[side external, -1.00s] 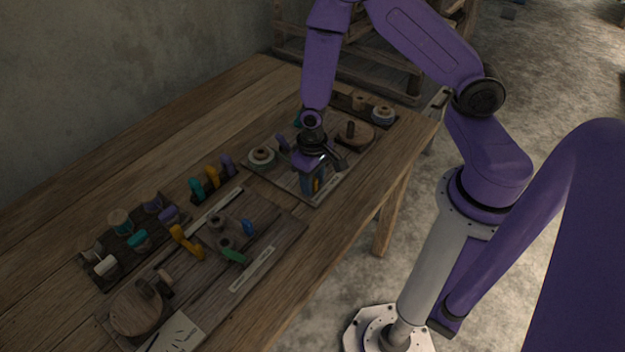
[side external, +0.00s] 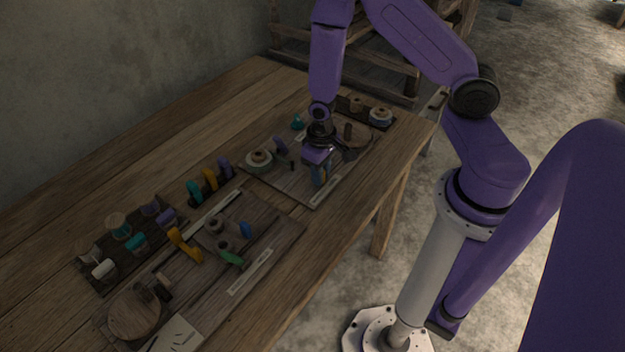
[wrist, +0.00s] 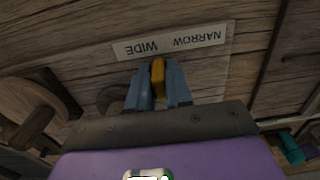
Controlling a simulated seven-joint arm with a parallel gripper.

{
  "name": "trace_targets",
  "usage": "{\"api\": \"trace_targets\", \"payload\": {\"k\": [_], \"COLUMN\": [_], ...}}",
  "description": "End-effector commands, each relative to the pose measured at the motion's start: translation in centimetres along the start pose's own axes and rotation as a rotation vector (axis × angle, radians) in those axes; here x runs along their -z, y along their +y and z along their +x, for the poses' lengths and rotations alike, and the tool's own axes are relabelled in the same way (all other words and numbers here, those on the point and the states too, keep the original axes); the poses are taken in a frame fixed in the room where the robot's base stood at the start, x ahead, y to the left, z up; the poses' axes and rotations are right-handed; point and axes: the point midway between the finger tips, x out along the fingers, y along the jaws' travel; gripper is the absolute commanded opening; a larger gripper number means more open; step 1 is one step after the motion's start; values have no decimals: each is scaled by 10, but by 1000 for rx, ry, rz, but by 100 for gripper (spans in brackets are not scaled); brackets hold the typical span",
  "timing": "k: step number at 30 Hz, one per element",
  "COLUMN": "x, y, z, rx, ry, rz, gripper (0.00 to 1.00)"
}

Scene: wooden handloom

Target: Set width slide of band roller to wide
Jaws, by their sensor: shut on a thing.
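The band roller's width slide has a yellow handle (wrist: 158,77), which stands between the blue fingers of my gripper (wrist: 158,90) in the wrist view. The fingers are shut on it, one on each side. A pale label strip (wrist: 170,43) lies just beyond, its words WIDE and NARROW upside down. The handle is beside the right end of the word WIDE, left of NARROW. In the side view my gripper (side external: 320,183) is low over the front of the far board (side external: 285,183). The slide's track is hidden by my gripper.
A wooden disc with a peg (side external: 355,137) stands on the same board, right of my gripper. A nearer board (side external: 275,240) carries more levers. The table's front edge is close by.

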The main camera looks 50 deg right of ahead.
Motion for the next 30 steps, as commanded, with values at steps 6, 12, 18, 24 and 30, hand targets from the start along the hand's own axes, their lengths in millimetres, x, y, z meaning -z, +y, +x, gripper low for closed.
{"api": "trace_targets", "payload": {"k": [6,12,18,24,30], "x": [0,0,0,0,0], "y": [20,22,23,22,21], "z": [0,0,0,0,-6], "rx": [1,1,1,0,1], "ry": [2,2,2,1,3], "rz": [2,3,6,3,2], "gripper": [0,0,40,40,40]}}
